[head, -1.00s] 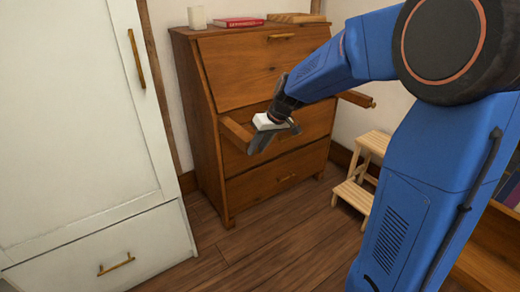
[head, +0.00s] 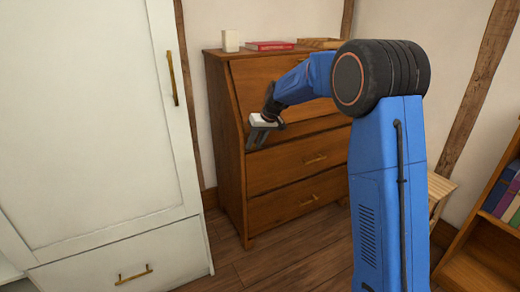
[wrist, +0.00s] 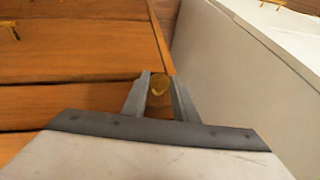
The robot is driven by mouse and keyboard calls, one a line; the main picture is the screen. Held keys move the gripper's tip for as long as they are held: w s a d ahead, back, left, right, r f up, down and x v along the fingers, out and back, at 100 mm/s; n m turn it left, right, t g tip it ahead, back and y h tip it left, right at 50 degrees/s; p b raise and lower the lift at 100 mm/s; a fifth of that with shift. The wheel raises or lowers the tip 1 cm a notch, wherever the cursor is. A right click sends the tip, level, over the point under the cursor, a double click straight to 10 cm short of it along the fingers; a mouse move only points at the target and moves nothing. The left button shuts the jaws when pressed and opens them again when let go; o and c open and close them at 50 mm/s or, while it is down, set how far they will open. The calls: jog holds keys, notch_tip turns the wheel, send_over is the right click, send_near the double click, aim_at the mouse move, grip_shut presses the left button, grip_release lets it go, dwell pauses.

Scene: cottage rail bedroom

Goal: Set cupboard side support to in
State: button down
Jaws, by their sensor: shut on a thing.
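The cupboard is a brown wooden bureau (head: 300,165) with a sloped front and drawers below. My gripper (head: 256,138) is at its left front edge, just under the sloped front. In the wrist view my gripper (wrist: 159,86) is shut on a small round brass-coloured knob (wrist: 159,83), the knob of the left side support. No length of this support shows standing out from the front in the head view, and its end is mostly hidden by my fingers. My arm hides the area of the right side support.
A white wardrobe (head: 90,130) with brass handles stands close on the left. A red book (head: 270,46) and a white block (head: 231,41) lie on the bureau top. A small wooden step stool (head: 438,188) and a bookshelf (head: 490,245) are on the right. Some floor is clear in front.

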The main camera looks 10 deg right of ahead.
jog(key=shift+w+r, duration=0.15)
jog(key=shift+w, duration=0.25)
jog(key=c, duration=1.4)
grip_release()
jog(key=shift+w+a, duration=0.1)
jog(key=v, duration=1.7)
jog(key=shift+r, duration=0.1)
